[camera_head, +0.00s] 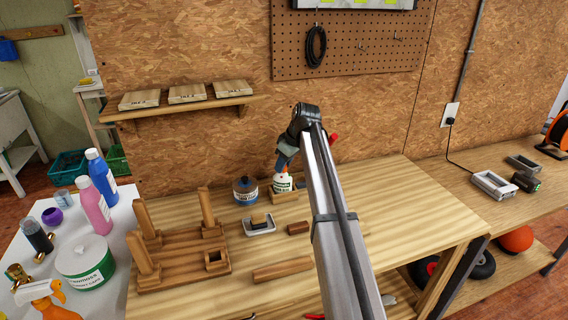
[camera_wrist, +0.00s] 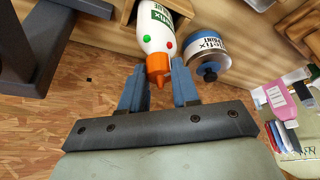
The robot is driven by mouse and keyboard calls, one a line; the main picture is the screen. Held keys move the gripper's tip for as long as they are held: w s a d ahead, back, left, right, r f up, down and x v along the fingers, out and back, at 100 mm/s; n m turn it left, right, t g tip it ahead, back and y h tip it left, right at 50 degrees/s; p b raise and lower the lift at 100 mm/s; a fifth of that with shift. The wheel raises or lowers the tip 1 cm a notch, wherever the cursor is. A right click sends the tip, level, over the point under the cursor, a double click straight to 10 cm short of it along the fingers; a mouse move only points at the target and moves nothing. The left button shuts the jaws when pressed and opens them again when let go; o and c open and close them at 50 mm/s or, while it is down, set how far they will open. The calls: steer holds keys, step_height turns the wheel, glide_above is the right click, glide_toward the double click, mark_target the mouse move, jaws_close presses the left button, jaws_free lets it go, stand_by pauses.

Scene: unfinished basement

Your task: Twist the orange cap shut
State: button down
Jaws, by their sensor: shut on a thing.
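A white glue bottle (camera_head: 283,184) stands upright at the back of the wooden bench, its base in a small wooden holder (camera_head: 290,197). In the wrist view the white bottle (camera_wrist: 155,25) has the pointed orange cap (camera_wrist: 158,67) on its end. My gripper (camera_wrist: 159,84) has its two blue fingers on either side of the orange cap, shut on it. In the head view my gripper (camera_head: 286,158) is over the bottle top and hides the cap. Whether the cap is fully tight cannot be told.
A blue-and-white paint can (camera_head: 245,190) stands just left of the bottle, close to my fingers in the wrist view. A small tray with a block (camera_head: 260,223), a wooden peg rack (camera_head: 180,255) and loose wood pieces (camera_head: 283,268) lie nearer. The bench's right part is clear.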

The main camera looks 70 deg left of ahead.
steer(key=shift+m, duration=0.6)
steer(key=c, duration=0.8)
jaws_free()
steer(key=v, duration=1.4)
steer(key=shift+s+d, duration=0.1)
steer(key=shift+s, duration=0.15)
steer(key=shift+f, duration=0.1)
